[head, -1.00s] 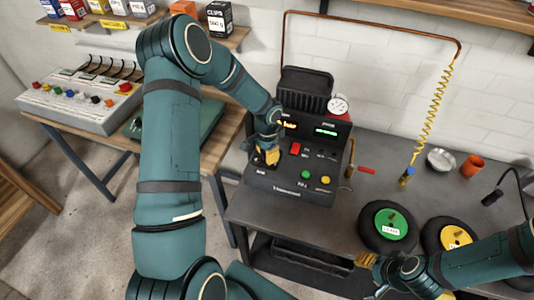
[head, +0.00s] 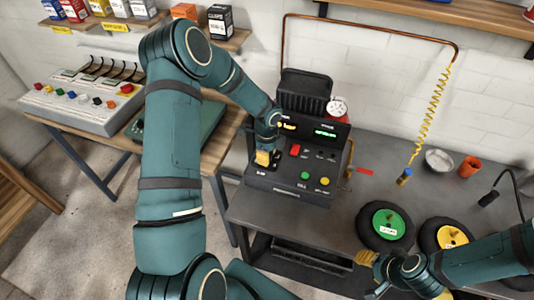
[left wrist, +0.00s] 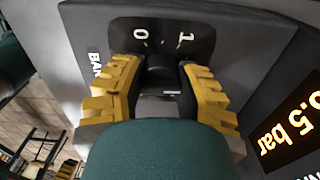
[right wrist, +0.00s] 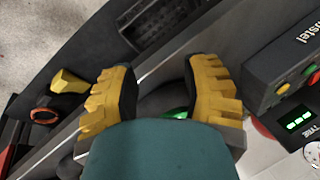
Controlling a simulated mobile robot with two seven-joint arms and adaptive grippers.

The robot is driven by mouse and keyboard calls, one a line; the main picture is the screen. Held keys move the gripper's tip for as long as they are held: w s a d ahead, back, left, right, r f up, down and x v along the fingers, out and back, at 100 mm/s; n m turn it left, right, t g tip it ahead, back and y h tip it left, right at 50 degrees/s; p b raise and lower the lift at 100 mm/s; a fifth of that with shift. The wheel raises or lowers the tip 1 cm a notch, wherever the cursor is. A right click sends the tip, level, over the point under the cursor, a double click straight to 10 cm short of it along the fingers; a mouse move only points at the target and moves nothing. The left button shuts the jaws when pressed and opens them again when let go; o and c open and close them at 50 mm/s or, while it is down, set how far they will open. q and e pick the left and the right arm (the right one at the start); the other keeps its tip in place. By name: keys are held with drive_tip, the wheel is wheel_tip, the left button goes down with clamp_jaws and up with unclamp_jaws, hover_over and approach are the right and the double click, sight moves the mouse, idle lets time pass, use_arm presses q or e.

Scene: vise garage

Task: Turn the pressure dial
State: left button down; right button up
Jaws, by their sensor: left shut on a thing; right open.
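The pressure dial is on the sloped front of the black console (head: 285,185), at its left. My left gripper (head: 266,158) is shut on the dial and covers most of it in the head view. My right gripper (head: 371,274) is open and empty near the workbench's front edge.
A round gauge (head: 337,107) stands at the console's upper right. A red switch (head: 295,150), a green button (head: 305,176) and a yellow button (head: 324,181) are close to my left gripper. A wheel with a green hub (head: 388,224) and one with a yellow hub (head: 452,237) are at the right.

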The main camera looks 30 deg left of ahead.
use_arm(q)
drive_tip(key=m+p, duration=0.1)
drive_tip(key=m, duration=0.5)
drive_tip(key=shift+p, duration=0.35)
drive_tip(key=shift+m, duration=0.3)
drive_tip(key=c, duration=0.6)
unclamp_jaws()
wheel_tip(320, 180, up, 12)
idle(0.5)
